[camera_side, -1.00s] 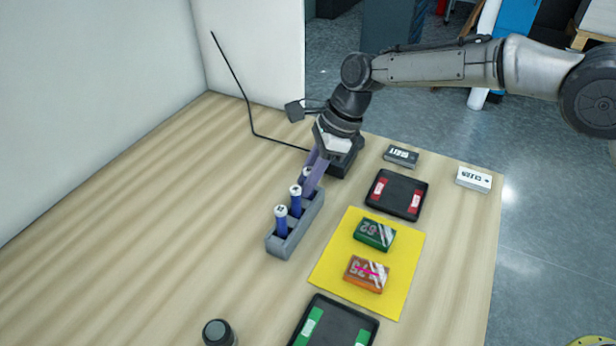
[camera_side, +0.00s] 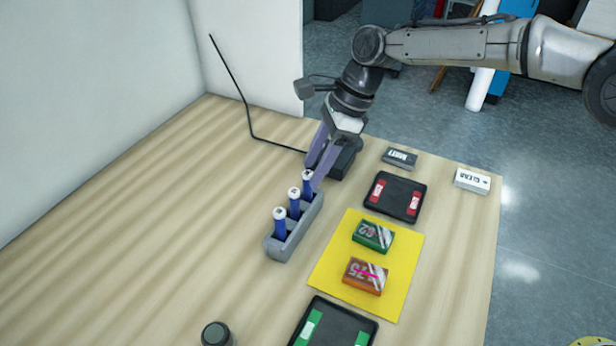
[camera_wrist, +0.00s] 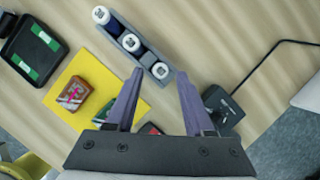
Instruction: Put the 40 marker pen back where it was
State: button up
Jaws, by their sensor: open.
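Three blue marker pens with white numbered caps stand upright in a grey holder (camera_side: 296,232): a near pen (camera_side: 280,224), a middle pen (camera_side: 294,203) and a far pen (camera_side: 308,184). The cap numbers are too small to read surely, so I cannot tell which is the 40. The wrist view also shows the near pen (camera_wrist: 101,15), the middle pen (camera_wrist: 131,42) and the far pen (camera_wrist: 160,70). My gripper (camera_side: 314,177) is open, its purple fingers around the top of the far pen or just above it. In the wrist view that cap lies between the fingertips.
A yellow mat (camera_side: 338,255) bears a green box (camera_side: 373,236) and an orange box (camera_side: 366,276). A black tray with red labels (camera_side: 396,196) and one with green labels (camera_side: 335,325) lie beyond its ends. A black device (camera_side: 345,158) with a cable stands close behind my gripper.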

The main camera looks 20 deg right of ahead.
jog(key=v, duration=0.7)
jog(key=shift+r, duration=0.35)
jog(key=shift+d, duration=0.15)
jog(key=s+d+r+n+t+h, duration=0.1)
jog(key=s+d+r+n+t, duration=0.1)
jog(key=s+d+r+n, duration=0.5)
jog(key=s+d+n+t+h, duration=0.15)
jog(key=s+d, duration=0.35)
jog(key=d, duration=0.6)
jog(key=s+d+f+n, duration=0.2)
jog(key=s+d+n, duration=0.1)
jog(key=s, duration=0.3)
jog(key=s+d+f+n+t+h, duration=0.1)
jog(key=s+d+f+n, duration=0.2)
jog(key=s, duration=0.4)
jog(key=s+d+f+n+h, duration=0.1)
jog(key=s+d+f+n, duration=0.1)
jog(key=s+d+n, duration=0.3)
jog(key=shift+s+d+f+t, duration=0.35)
jog(key=shift+s+d, duration=0.05)
jog(key=shift+s, duration=0.4)
